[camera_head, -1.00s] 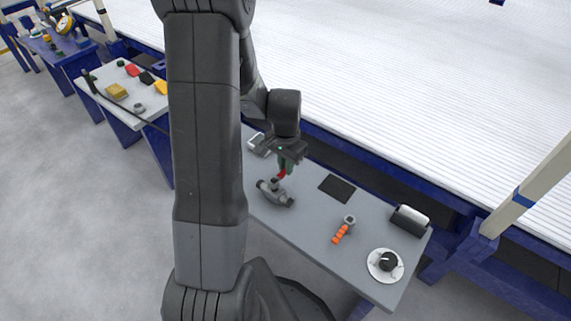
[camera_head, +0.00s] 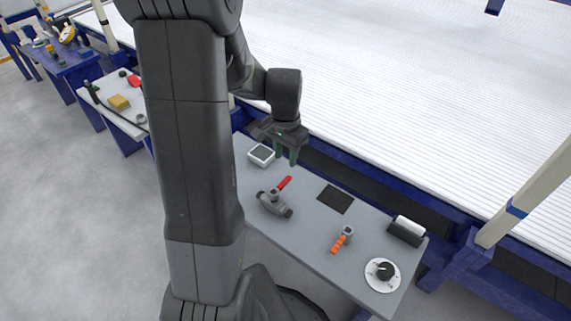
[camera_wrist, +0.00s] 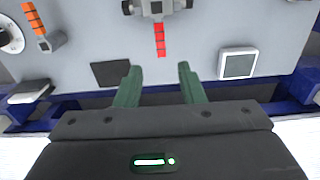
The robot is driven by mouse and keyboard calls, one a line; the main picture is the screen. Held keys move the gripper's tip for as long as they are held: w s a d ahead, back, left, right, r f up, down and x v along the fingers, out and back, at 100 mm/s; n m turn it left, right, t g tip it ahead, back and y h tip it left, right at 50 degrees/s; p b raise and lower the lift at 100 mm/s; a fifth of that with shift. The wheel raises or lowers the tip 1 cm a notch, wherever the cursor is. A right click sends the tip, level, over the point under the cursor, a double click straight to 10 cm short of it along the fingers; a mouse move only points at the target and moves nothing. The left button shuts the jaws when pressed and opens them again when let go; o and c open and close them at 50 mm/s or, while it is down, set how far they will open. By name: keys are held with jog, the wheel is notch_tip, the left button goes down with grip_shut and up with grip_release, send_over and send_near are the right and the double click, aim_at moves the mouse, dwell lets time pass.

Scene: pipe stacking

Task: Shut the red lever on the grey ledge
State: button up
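The red lever (camera_head: 285,182) sits on a grey valve body (camera_head: 274,203) on the grey ledge (camera_head: 310,231). In the head view the lever points up and to the right, away from the valve body. In the wrist view the red lever (camera_wrist: 160,40) points from the valve (camera_wrist: 152,8) straight toward my gripper. My gripper (camera_head: 286,160) is above the far edge of the ledge, beyond the lever's tip and apart from it. In the wrist view my gripper's two green fingers (camera_wrist: 158,82) are spread, with nothing between them.
A white-framed square (camera_head: 261,155) lies left of the valve. A black plate (camera_head: 336,198), an orange-handled fitting (camera_head: 342,240), a white-and-black roller piece (camera_head: 407,230) and a white dial with a black knob (camera_head: 383,274) are to the right. A ribbed white surface lies behind.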

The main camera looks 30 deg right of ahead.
notch_tip(320, 180, up, 4)
send_over(285, 180)
jog(key=shift+s+r+p, duration=0.2)
jog(key=shift+p, duration=0.15)
notch_tip(285, 180, down, 14)
jog(key=b, duration=0.3)
jog(key=shift+b, duration=0.35)
jog(key=shift+r, duration=0.1)
jog(key=shift+w+n, duration=0.15)
jog(key=shift+n, duration=0.15)
jog(key=shift+w+a+n+b, duration=0.3)
jog(key=shift+w+n, duration=0.05)
jog(key=shift+n, duration=0.65)
dwell(0.8)
dwell(0.3)
